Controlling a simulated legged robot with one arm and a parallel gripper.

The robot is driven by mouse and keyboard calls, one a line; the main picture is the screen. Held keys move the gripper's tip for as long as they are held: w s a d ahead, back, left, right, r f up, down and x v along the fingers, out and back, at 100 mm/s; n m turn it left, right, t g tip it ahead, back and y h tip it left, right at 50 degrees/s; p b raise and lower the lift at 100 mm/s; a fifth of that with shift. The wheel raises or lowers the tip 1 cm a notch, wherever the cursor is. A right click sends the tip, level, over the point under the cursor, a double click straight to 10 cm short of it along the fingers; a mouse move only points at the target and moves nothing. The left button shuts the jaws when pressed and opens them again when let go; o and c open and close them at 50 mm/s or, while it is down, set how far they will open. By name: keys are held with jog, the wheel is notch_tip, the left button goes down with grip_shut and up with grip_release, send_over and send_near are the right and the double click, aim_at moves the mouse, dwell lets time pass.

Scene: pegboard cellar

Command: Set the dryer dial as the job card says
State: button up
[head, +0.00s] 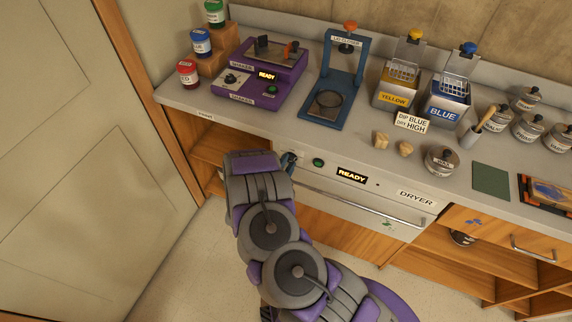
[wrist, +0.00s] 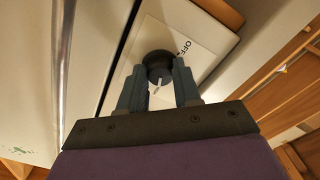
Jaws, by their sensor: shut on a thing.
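The dryer (head: 408,222) is a white front panel set under the counter, with a lit READY display (head: 352,176) and a green button (head: 318,163). In the wrist view its dark round dial (wrist: 156,57) has a white pointer mark, and OFF is printed on the plate beside it; other marks are hidden. My gripper (wrist: 158,80) is shut on the dial, one finger on each side. In the head view my gripper (head: 289,160) is at the panel's left end and hides the dial. The job card (head: 411,122) reads DIP BLUE, DRY HIGH.
The dryer's long handle bar (head: 345,206) runs below the panel. On the counter stand a purple shaker unit (head: 240,95), a blue lid closer (head: 330,105), yellow (head: 397,97) and blue (head: 443,112) dip tanks and several lidded jars. A door is at left.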

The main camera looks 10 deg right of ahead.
jog(key=o, duration=1.1)
jog(key=shift+d, duration=0.15)
jog(key=shift+c, duration=0.2)
jog(key=v, duration=1.7)
jog(key=shift+a, duration=0.2)
jog(key=shift+s, duration=0.1)
